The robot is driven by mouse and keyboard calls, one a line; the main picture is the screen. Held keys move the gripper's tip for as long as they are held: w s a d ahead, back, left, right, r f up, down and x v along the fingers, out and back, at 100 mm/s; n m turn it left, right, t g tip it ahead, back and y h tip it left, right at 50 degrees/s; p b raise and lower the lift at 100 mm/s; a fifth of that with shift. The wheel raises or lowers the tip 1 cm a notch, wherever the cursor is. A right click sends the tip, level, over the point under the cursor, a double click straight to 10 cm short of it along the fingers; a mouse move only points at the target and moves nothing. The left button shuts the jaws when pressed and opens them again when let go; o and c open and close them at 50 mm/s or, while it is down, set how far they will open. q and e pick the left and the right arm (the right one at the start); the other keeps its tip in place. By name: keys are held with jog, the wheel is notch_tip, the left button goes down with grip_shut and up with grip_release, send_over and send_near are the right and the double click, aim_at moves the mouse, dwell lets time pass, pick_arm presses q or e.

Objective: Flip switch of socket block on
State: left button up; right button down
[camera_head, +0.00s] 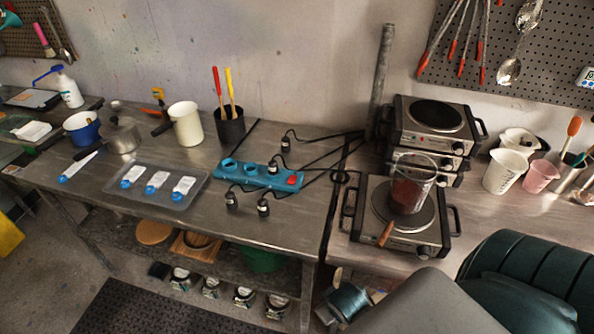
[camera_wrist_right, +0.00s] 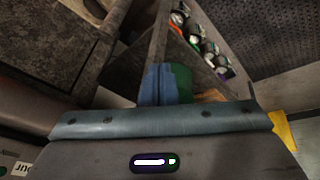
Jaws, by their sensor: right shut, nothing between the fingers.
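The socket block (camera_head: 240,174) is a long blue strip lying on the metal table in the head view, with round sockets along it. Its red switch (camera_head: 292,181) is at the right end; I cannot tell whether it is on or off. Black plugs with cords stand around the block: one plug (camera_head: 285,145) behind it and two in front. My right gripper (camera_wrist_right: 160,85) shows in the wrist view as blue fingers shut together and empty, low beside the table, away from the block. My left gripper is not in view.
A hot plate (camera_head: 428,240) carries a beaker (camera_head: 408,190) right of the block. More hot plates are stacked behind it (camera_head: 432,120). A black cup (camera_head: 230,127) stands behind the block, and a clear tray (camera_head: 150,197) lies left. The table front before the block is partly clear.

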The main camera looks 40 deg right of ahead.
jog(key=w+d+r+m+t+h+p, duration=0.15)
jog(key=w+d+r+t, duration=0.25)
jog(key=w+r, duration=0.5)
jog(key=w+d+r+m+t+h, duration=0.15)
jog(key=w+d+r+t, duration=0.25)
jog(key=w+r, duration=0.45)
jog(key=w+r+n+t+y, duration=0.5)
jog(key=w+r+n+y, duration=0.55)
jog(key=w, duration=0.55)
jog(key=s+d+f+g, duration=0.1)
jog(key=d+f+g, duration=0.1)
jog(key=d+g, duration=0.3)
jog(key=d+f+g+p, duration=0.1)
jog(key=d+f+g, duration=0.2)
jog(key=d+g, duration=0.2)
jog(key=shift+s+d+f+g+y, duration=0.25)
jog(key=shift+s+d+g+y, duration=0.15)
jog(key=shift+d, duration=0.4)
jog(key=shift+w, duration=0.1)
